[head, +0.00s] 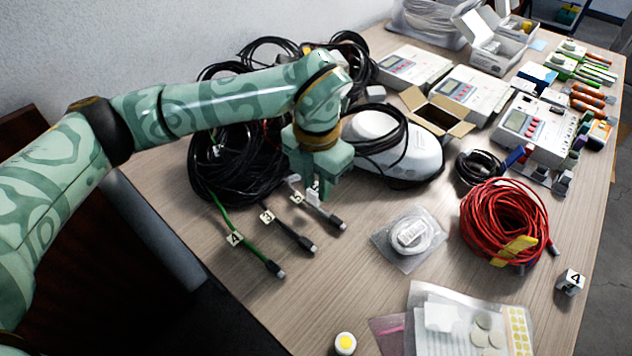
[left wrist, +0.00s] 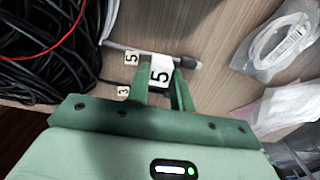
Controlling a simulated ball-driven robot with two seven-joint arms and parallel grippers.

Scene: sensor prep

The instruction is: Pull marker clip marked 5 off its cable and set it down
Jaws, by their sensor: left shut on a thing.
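The white marker clip marked 5 (left wrist: 160,76) sits between the fingers of my left gripper (head: 317,190), which is shut on it. In the left wrist view the clip is at a grey cable (left wrist: 120,46), close to its dark plug end; I cannot tell whether it still grips the cable. A separate flat tag marked 5 (head: 297,197) is on the same cable, further from the plug (head: 338,225). In the head view my fingers hide most of the clip. My right gripper is in neither view.
Beside it lie a black cable tagged 3 (head: 267,216) and a green cable tagged 4 (head: 235,238). A white cube-like piece marked 4 (head: 571,282) stands at right. A bagged white coil (head: 408,238) and red cable coil (head: 505,222) lie nearby.

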